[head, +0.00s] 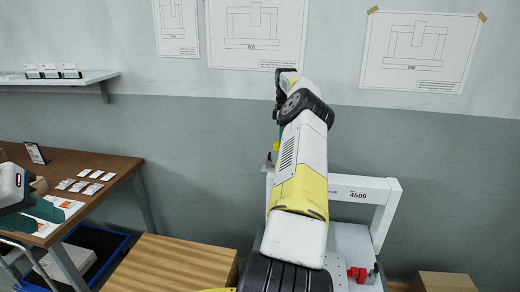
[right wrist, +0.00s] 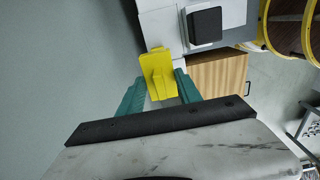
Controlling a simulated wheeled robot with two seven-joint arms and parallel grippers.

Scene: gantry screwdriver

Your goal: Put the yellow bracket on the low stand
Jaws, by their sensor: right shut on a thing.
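The yellow bracket (right wrist: 158,72) is between the teal fingers of my right gripper (right wrist: 160,88), which is shut on it. In the right wrist view, the bracket's far end shows against a white and grey structure. In the head view, a small bit of yellow (head: 276,146) shows beside my right arm, which hides most of that gripper. My left gripper (head: 42,213) is at the left edge over the brown table, its teal fingers apart with nothing clearly held. I cannot tell for sure which surface is the low stand.
A white frame marked 4509 (head: 362,190) stands behind my right arm, over a grey surface with a red part (head: 357,274). A black block (right wrist: 204,25) is near the bracket. A wooden box (head: 170,265) stands left of my arm. The brown table (head: 115,170) holds small cards.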

